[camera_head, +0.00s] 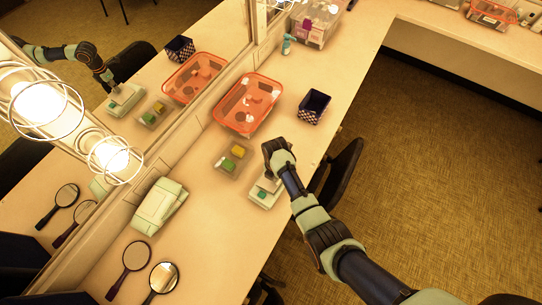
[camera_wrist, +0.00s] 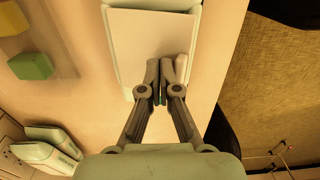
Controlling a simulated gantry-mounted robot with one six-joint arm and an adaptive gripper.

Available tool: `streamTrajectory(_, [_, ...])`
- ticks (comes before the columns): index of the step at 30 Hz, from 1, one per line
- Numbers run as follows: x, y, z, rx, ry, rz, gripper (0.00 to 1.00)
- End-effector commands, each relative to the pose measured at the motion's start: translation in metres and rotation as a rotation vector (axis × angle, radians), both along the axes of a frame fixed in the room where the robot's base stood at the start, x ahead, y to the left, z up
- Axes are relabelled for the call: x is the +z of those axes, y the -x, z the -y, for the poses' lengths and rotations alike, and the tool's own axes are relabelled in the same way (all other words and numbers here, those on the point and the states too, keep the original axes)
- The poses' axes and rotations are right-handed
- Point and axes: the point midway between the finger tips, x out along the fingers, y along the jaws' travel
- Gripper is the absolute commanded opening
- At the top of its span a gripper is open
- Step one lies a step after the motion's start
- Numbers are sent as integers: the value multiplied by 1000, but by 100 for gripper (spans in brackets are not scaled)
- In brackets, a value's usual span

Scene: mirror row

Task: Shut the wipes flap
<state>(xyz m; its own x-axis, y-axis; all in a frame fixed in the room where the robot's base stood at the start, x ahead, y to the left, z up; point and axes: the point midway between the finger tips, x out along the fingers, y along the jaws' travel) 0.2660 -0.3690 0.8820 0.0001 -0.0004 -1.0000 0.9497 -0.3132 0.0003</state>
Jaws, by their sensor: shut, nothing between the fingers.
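A pale mint and white wipes pack (camera_head: 263,193) lies on the counter below my gripper (camera_head: 276,150), with a small green patch on it. In the wrist view, a flat pale panel (camera_wrist: 148,40), seemingly its flap, fills the upper middle, with a mint edge (camera_wrist: 150,4) at the top. How far the flap stands open I cannot tell. My gripper (camera_wrist: 166,68) is shut and empty, its fingertips overlapping the lower part of the panel in the picture. Whether they touch it is unclear. A bit of green shows between the fingers.
A clear tray (camera_head: 232,158) with yellow and green blocks is left of the pack. An orange bin (camera_head: 247,103) and dark patterned cup (camera_head: 314,106) stand behind. Another pale pack (camera_head: 158,206) and hand mirrors (camera_head: 137,256) lie along the wall mirror. A chair (camera_head: 340,176) stands right.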

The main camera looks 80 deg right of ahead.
Motion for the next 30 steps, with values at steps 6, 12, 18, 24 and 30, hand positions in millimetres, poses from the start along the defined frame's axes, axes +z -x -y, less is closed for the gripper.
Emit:
streamTrajectory(6, [-8, 0, 0, 0, 0, 0, 0])
streamTrajectory(12, [-14, 0, 0, 0, 0, 0, 0])
streamTrajectory(18, [-20, 0, 0, 0, -1, -1, 0])
streamTrajectory(24, [-18, 0, 0, 0, 0, 0, 0])
streamTrajectory(30, [3, 0, 0, 0, 0, 1, 0])
